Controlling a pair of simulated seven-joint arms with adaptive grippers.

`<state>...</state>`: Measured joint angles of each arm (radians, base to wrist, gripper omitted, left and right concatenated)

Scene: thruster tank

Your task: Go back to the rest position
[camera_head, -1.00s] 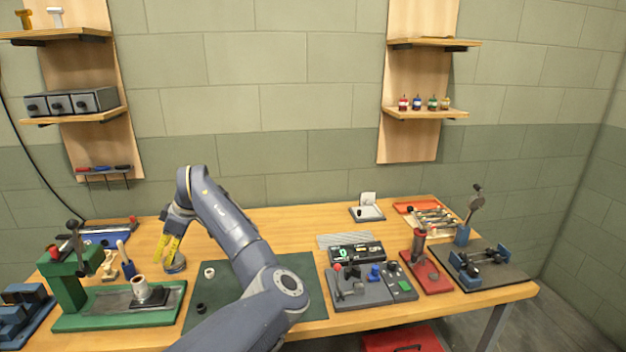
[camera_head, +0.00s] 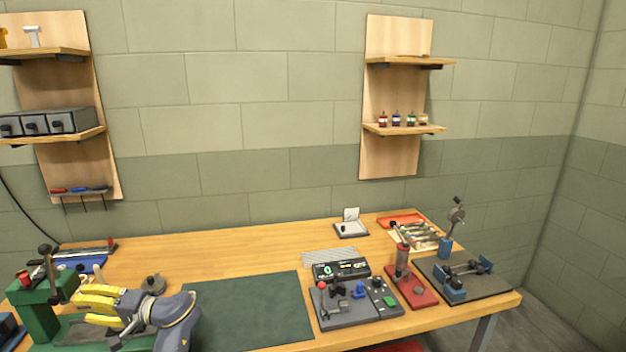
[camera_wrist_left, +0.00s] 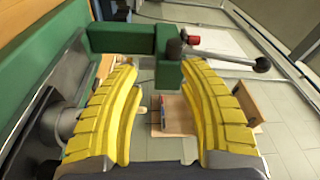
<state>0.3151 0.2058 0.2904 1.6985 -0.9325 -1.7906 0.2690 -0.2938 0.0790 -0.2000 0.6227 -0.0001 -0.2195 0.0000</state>
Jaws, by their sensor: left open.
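My left gripper (camera_head: 88,299) has yellow ridged fingers and shows at the lower left of the head view, in front of the green press (camera_head: 38,308). In the left wrist view its two yellow fingers (camera_wrist_left: 160,105) stand wide apart with nothing between them. The green press frame (camera_wrist_left: 130,38) and its lever with a black ball (camera_wrist_left: 262,64) lie beyond the fingertips. I cannot tell whether the gripper touches the press. My right gripper is not in view.
A dark green mat (camera_head: 250,312) lies bare at the middle front of the wooden bench (camera_head: 215,262). A grey control box (camera_head: 350,308), a red-based press (camera_head: 412,285) and a dark fixture plate (camera_head: 490,288) stand to the right. Wall shelves (camera_head: 405,128) hang behind.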

